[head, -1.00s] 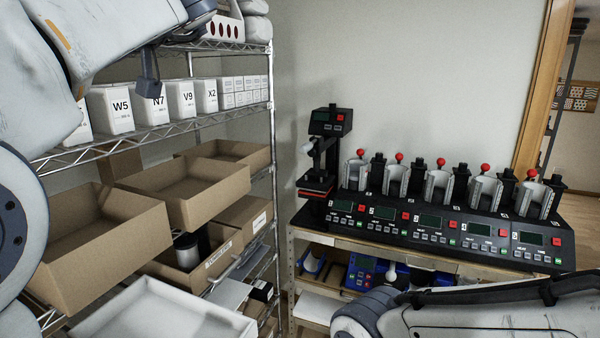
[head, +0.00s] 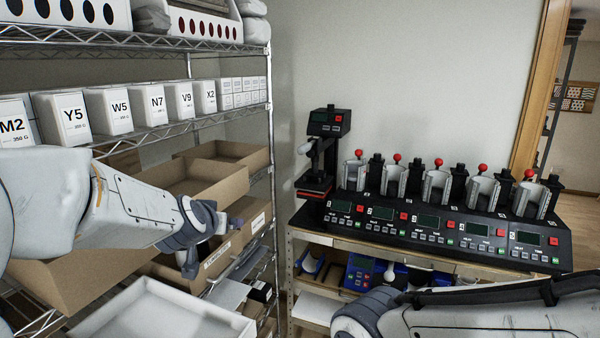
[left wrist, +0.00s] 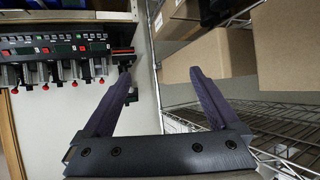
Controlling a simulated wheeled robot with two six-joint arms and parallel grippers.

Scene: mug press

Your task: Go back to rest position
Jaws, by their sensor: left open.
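My left arm comes in from the left in the head view, and its gripper (head: 230,226) is in front of the shelf of cardboard boxes. In the left wrist view the left gripper (left wrist: 160,78) has its two dark fingers spread apart with nothing between them. Part of my right arm shows at the bottom right of the head view, but its gripper is out of view.
A wire shelf (head: 150,136) holds labelled white boxes (head: 113,110) and open cardboard boxes (head: 228,155). A white tray (head: 215,315) is below. A black mug press (head: 430,225) with several stations stands on a bench (head: 330,240) at right.

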